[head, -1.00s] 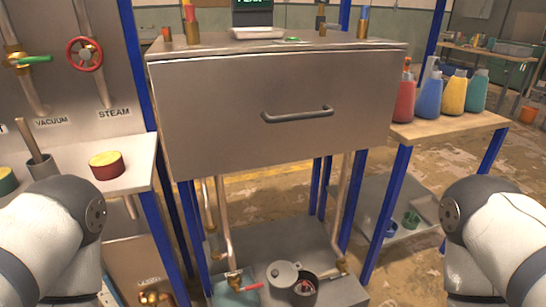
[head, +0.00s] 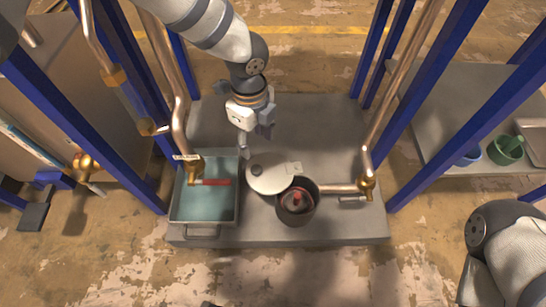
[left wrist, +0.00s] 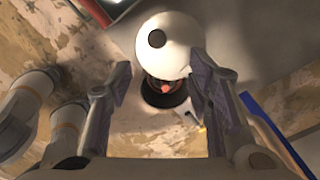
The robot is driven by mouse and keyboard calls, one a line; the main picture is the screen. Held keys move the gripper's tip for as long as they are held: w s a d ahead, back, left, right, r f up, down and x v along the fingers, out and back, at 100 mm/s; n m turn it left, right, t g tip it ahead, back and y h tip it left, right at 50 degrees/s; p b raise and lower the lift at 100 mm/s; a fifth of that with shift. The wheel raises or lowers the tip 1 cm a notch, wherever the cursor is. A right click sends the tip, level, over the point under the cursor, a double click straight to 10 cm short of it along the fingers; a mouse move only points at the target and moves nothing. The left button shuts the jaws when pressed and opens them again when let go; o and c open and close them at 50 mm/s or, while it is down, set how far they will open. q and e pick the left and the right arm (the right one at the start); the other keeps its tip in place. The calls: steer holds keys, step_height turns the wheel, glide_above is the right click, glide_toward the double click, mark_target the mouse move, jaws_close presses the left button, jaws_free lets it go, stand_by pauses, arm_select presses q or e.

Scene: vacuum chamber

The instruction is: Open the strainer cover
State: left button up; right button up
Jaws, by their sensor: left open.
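The strainer cover (head: 264,176) is a pale round lid with a small dark knob. It lies to the back left of the dark strainer pot (head: 297,212), overlapping its edge. Much of the pot's mouth is uncovered, and something red shows inside. My left gripper (head: 254,146) is open and empty, pointing down above and behind the cover, apart from it. In the left wrist view the cover (left wrist: 170,38) shows between and beyond the spread fingers (left wrist: 158,75), with part of the pot (left wrist: 165,95) below it.
A tray of greenish liquid (head: 205,205) sits left of the cover, under a brass valve with a red handle (head: 212,182). A pipe with a brass valve (head: 366,186) stands at right. Blue posts flank the grey platform (head: 335,135), whose back is clear.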

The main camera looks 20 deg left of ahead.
mark_target(256, 169)
arm_select(q)
steer(key=f+b, duration=0.1)
steer(key=f, duration=0.3)
steer(key=f+b, duration=0.1)
steer(key=f, duration=0.2)
steer(key=f+b, duration=0.1)
steer(key=f, duration=0.3)
steer(key=shift+s+a+f+b, duration=0.1)
steer(key=shift+s+f+b, duration=0.15)
steer(key=shift+f+b, duration=0.1)
arm_select(e)
steer(key=f, duration=0.1)
steer(key=s+f, duration=0.1)
steer(key=f, duration=0.1)
steer(key=shift+s+a+g, duration=0.2)
steer(key=shift+s+g, duration=0.15)
steer(key=shift+g, duration=0.05)
arm_select(q)
jaws_close()
